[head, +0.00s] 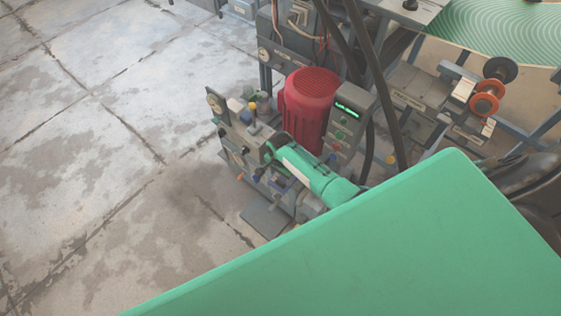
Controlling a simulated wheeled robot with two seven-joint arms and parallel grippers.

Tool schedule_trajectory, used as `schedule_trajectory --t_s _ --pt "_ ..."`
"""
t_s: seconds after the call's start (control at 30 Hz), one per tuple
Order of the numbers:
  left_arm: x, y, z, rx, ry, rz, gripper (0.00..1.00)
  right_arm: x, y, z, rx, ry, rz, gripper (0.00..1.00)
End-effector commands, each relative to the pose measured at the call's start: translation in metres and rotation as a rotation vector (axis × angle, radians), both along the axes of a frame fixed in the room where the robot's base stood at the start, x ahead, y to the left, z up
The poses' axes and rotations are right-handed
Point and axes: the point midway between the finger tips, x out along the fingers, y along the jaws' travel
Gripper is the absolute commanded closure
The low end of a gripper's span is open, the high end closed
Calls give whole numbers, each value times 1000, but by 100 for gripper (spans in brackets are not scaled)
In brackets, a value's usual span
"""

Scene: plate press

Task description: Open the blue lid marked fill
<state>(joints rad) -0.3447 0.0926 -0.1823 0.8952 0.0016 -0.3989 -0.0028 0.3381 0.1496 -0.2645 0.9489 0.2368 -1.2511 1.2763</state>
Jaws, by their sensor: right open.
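My right gripper (267,157) is at the front of the grey hydraulic unit (236,137), at the end of my green and white forearm. It is small in the picture, and its jaws are open. I see nothing held in it. A small blue part (246,117) sits on the unit's top, and I cannot tell whether it is the lid marked fill. No fill marking is readable. My arm hides part of the unit. My left gripper is not in view.
A red motor (311,98) stands behind my right gripper. A grey control box (350,118) with a lit green display stands to its right. Bare concrete floor (90,150) lies free at left.

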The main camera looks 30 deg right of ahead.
Motion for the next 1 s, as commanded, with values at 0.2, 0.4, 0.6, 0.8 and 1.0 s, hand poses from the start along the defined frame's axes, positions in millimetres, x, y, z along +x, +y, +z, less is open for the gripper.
schedule_trajectory --t_s 0.2,0.4,0.6,0.8,1.0 --pt "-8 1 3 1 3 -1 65 0 0 47 -1 -2 0 38" --pt "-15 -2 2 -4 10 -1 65 0 0 77 -1 -2 -1 38" --pt "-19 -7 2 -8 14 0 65 0 -1 88 -1 0 -1 38" --pt "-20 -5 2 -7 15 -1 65 0 -1 88 -2 1 -1 38" --pt "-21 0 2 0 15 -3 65 0 -1 88 -1 0 -1 38"
